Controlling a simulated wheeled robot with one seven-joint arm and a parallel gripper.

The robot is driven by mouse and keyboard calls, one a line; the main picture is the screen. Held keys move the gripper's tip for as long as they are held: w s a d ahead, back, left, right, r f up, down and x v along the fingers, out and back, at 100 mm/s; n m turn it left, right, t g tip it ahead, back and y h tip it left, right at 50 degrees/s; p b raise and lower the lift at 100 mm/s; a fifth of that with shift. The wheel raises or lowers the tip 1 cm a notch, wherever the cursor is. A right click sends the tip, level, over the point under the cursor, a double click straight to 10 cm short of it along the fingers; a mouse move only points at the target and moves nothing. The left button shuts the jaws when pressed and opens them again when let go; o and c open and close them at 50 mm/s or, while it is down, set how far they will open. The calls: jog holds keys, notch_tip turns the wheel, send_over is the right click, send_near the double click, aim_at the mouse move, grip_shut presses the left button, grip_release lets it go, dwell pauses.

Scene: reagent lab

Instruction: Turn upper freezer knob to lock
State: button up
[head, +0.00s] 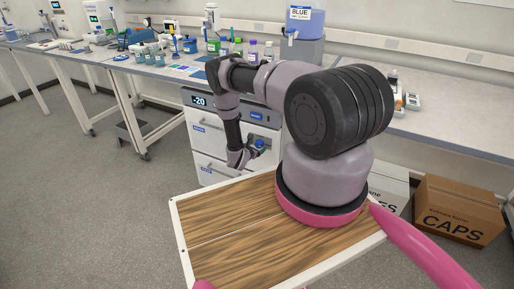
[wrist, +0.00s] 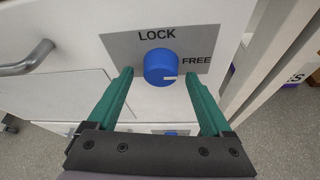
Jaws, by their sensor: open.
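The upper freezer knob (wrist: 160,67) is a round blue dial on a grey plate (wrist: 120,48) in the wrist view. The plate reads LOCK above the knob and FREE to its right. The knob's white mark points right, toward FREE. My gripper (wrist: 159,76) is open, with its green fingers on the left and right of the knob and a gap on each side; contact is not visible. In the head view, my gripper (head: 240,158) is at the front of the white freezer (head: 208,150), close to the blue knob (head: 260,143).
A metal drawer handle (wrist: 28,60) is left of the plate. Another blue knob (wrist: 170,132) shows lower down, partly hidden by my gripper. The freezer stands under a lab bench (head: 440,125) crowded with bottles. Cardboard boxes (head: 455,210) are on the floor at right.

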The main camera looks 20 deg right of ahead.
jog(key=shift+w+d, duration=0.15)
jog(key=shift+d, duration=0.05)
grip_shut()
